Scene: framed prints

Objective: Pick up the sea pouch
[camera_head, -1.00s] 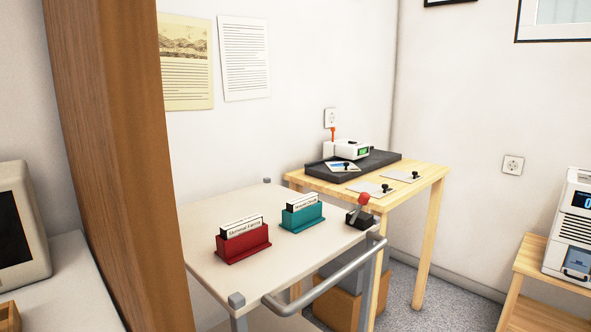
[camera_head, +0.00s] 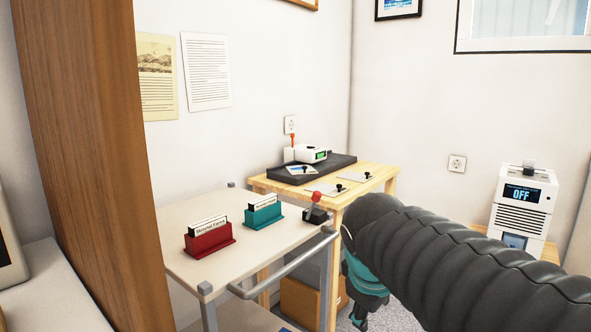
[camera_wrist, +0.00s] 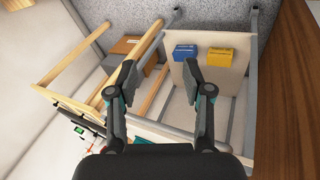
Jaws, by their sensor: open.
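A flat pouch with a blue-toned picture and a black knob (camera_head: 300,170) lies on the dark slab (camera_head: 338,168) on the wooden table; it may be the sea pouch, but its picture is too small to be sure. Two paler flat pieces with black knobs, a front one (camera_head: 322,188) and a back one (camera_head: 352,177), lie on bare wood beside the slab. My gripper shows in the wrist view (camera_wrist: 160,70), its fingers wide apart and empty, above the trolley's side. In the head view, my arm hides part of it, low and right of the trolley, apart from the pouches.
The trolley (camera_head: 190,262) carries a red card holder (camera_head: 208,240), a teal one (camera_head: 263,213) and a red-knobbed lever (camera_head: 316,207). Blue (camera_wrist: 185,51) and yellow (camera_wrist: 221,54) boxes sit on a lower shelf. A wooden post (camera_head: 95,150) stands left.

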